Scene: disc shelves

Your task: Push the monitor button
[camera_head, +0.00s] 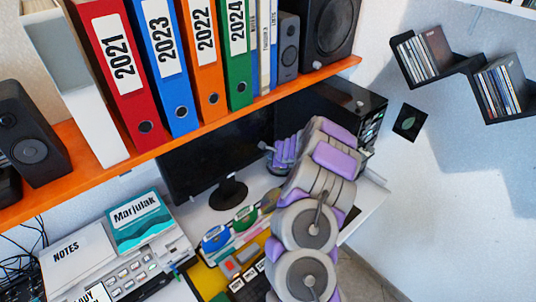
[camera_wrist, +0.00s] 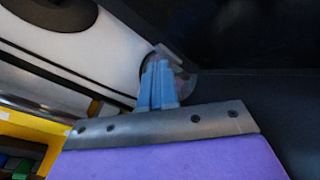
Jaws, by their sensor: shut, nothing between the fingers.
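The monitor (camera_head: 205,155) is black and stands on the white desk under the orange shelf. Its round dark foot (camera_head: 228,195) shows below it. My gripper (camera_head: 268,147) is at the monitor's right end, and my arm hides part of that area. In the wrist view my gripper's blue fingers (camera_wrist: 158,65) are shut together and empty, with their tips close to a dark surface. I cannot tell whether they touch it. A dark rounded shape lies at the upper left there. I cannot make out the monitor button in either view.
The orange shelf (camera_head: 180,143) with binders and speakers overhangs the monitor. A black box-shaped unit (camera_head: 345,100) stands right of my gripper. Books and an adding machine (camera_head: 130,275) lie at the desk's left. Disc racks (camera_head: 460,65) hang on the right wall.

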